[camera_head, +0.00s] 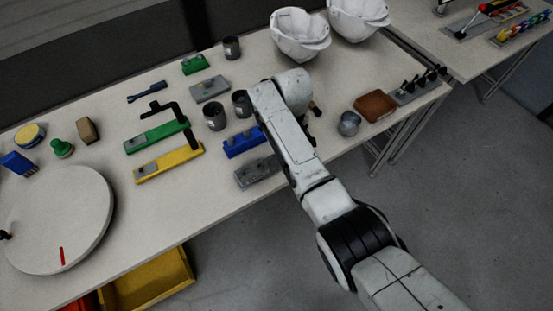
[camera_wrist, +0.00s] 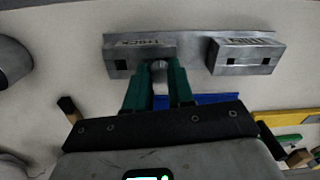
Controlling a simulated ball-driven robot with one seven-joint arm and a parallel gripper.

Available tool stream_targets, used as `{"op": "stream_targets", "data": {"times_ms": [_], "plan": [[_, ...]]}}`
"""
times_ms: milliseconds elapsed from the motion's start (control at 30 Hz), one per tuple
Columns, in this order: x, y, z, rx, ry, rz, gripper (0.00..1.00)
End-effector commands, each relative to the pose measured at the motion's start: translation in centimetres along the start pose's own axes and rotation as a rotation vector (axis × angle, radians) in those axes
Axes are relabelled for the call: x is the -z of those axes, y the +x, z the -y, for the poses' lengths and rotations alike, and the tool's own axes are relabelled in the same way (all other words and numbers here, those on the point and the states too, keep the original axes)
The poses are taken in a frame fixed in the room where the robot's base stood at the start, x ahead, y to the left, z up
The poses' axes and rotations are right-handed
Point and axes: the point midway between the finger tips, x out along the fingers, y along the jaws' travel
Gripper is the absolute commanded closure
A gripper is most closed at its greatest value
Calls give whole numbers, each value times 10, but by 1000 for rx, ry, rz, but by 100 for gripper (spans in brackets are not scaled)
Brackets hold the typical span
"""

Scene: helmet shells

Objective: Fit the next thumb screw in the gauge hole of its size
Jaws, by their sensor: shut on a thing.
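My gripper (camera_wrist: 160,82) has green fingers closed around a small grey piece (camera_wrist: 159,68), apparently the thumb screw, mostly hidden between them. In the head view the gauge (camera_head: 257,172) lies near the table's front edge, partly behind my arm, which hides my gripper.
A blue block (camera_head: 243,142) lies behind the gauge; yellow (camera_head: 168,165) and green (camera_head: 156,136) blocks lie to its left. Dark cups (camera_head: 214,117) stand behind. A metal cup (camera_head: 349,123), brown tray (camera_head: 375,106) and rack of black-topped pieces (camera_head: 416,86) are right. White helmet shells (camera_head: 300,37) stand at the back.

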Motion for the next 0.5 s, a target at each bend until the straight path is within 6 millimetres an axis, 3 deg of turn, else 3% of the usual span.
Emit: {"op": "stream_targets", "data": {"times_ms": [500], "plan": [[0,7,0,0,0,-1,100]]}}
